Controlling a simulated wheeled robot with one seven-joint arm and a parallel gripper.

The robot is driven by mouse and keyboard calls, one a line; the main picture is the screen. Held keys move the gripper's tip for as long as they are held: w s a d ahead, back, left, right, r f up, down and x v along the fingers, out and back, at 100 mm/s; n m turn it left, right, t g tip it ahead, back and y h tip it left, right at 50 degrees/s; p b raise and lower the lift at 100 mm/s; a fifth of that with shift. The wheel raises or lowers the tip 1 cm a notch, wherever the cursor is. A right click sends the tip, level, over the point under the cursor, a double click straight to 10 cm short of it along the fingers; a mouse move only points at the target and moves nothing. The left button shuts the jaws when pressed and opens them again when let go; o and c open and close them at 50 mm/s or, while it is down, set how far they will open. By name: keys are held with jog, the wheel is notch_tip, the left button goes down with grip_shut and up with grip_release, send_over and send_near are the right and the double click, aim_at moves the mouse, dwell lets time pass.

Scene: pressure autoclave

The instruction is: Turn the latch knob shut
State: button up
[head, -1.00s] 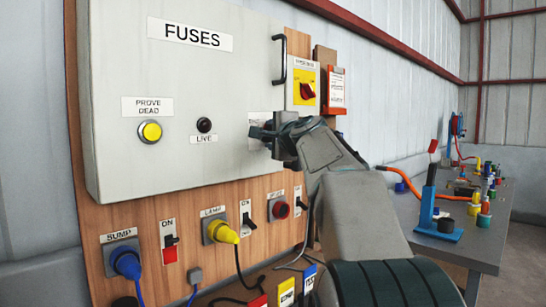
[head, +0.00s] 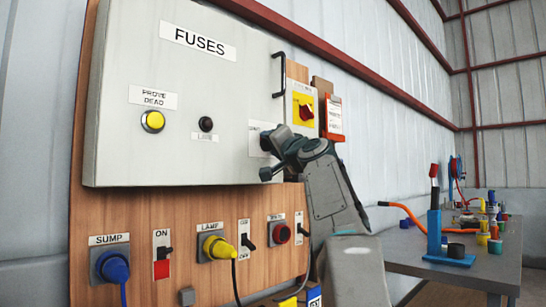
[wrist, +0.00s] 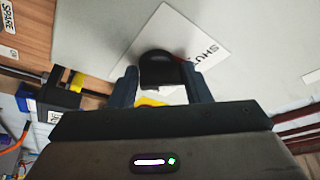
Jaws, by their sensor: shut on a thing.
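The latch knob (wrist: 160,68) is black and rounded, set on the grey door over a white label (wrist: 178,48) partly reading "SHU". In the wrist view it sits between the two fingers of my gripper (wrist: 161,84), which is shut on it. In the head view my gripper (head: 270,155) is at the lower right of the grey FUSES box (head: 225,85), by the white label (head: 257,137). There my gripper hides the knob, so its angle cannot be told.
A black door handle (head: 279,75) and a yellow-red isolator switch (head: 304,110) are above and right of my gripper. Below are a lamp plug (head: 214,246), a sump plug (head: 113,267) and switches. A cluttered bench (head: 450,265) stands at right.

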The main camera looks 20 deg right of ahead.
jog(key=shift+n+b, duration=0.35)
jog(key=shift+n, duration=0.25)
jog(key=o, duration=0.9)
jog(key=shift+s, duration=0.1)
jog(key=shift+o, duration=0.2)
jog(key=b+v, duration=0.6)
jog(key=v, duration=0.7)
jog(key=shift+s+d+f, duration=0.15)
jog(key=shift+s+f, duration=0.05)
jog(key=shift+s, duration=0.1)
